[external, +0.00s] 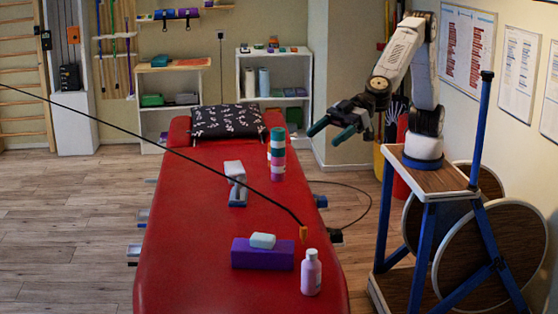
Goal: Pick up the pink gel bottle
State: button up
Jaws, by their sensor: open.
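The pink gel bottle (311,273) stands upright near the front right of the red treatment table (190,270). It has a white cap and stands just right of a purple block, with a narrow gap. My gripper (330,133) is open and empty. It is high beyond the right edge of the table, well behind the bottle and far from it. No part of the bottle appears hidden.
A purple block (262,254) carries a pale blue bar (262,240). A grey-white device (235,180), a stack of coloured rolls (277,155) and a black patterned pillow (227,120) are farther back.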

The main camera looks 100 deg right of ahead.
jog(key=s+a+f, duration=0.1)
jog(key=a+f, duration=0.2)
send_near(304, 277)
jog(key=shift+w+a+f+h, duration=0.25)
jog(key=shift+w+a+h, duration=0.05)
jog(key=shift+w+a, duration=0.1)
jog(key=shift+w+f, duration=0.2)
jog(key=shift+f, duration=0.05)
jog(key=x, duration=0.7)
jog(key=shift+w+r, duration=0.1)
jog(key=shift+w, duration=0.05)
jog(key=shift+c, duration=0.2)
jog(key=shift+a, duration=0.1)
jog(key=c, duration=1.2)
jog(key=shift+r, duration=0.15)
